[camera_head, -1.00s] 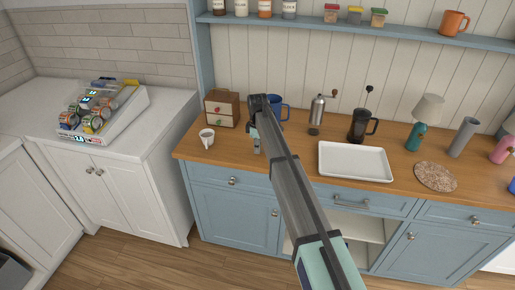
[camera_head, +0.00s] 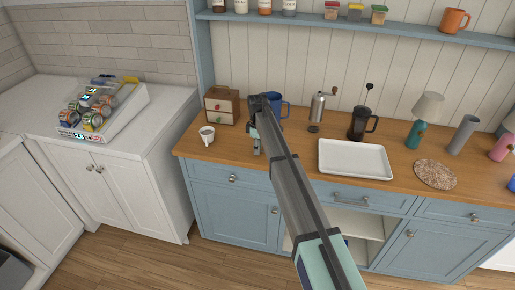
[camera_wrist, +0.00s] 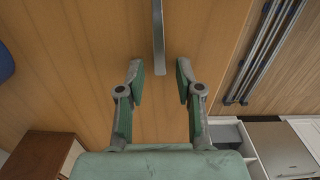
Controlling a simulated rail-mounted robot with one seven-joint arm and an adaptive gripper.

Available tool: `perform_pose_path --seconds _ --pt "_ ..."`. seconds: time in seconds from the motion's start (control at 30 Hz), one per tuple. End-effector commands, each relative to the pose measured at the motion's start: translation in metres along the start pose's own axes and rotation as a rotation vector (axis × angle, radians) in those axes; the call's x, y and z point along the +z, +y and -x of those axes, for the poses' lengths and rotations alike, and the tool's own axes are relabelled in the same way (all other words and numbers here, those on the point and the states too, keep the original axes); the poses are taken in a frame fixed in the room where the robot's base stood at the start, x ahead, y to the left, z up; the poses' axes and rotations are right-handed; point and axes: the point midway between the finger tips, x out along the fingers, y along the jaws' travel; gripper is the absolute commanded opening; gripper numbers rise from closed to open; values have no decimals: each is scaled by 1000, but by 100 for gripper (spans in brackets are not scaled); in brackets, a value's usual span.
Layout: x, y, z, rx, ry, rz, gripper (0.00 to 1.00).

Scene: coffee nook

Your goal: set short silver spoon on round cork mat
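A thin silver handle (camera_wrist: 158,35), which looks like the short spoon, lies on the wooden counter in the wrist view. Its near end lies just ahead of the gap between my fingertips, and its far end runs out of the picture. My gripper (camera_wrist: 160,80) is open, with nothing clearly held between its fingers. In the head view, my gripper (camera_head: 257,146) is low over the left part of the counter, and my arm hides the spoon there. The round cork mat (camera_head: 435,174) lies bare on the right part of the counter.
A white tray (camera_head: 355,160) lies between my arm and the mat. A white cup (camera_head: 207,137), small drawer box (camera_head: 221,106) and blue mug (camera_head: 284,104) stand near my gripper. A grinder (camera_head: 317,112), French press (camera_head: 360,124) and lamp (camera_head: 422,118) stand behind the tray.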

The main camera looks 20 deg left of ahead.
Motion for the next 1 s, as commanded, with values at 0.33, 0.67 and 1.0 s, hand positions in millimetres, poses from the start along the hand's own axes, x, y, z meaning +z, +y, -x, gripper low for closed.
perform_pose_path --seconds 0.33,0.67,1.0 --pt "-2 0 46 4 2 0 35" --pt "-2 0 122 3 1 0 35" --pt "-2 -1 167 1 0 0 42"
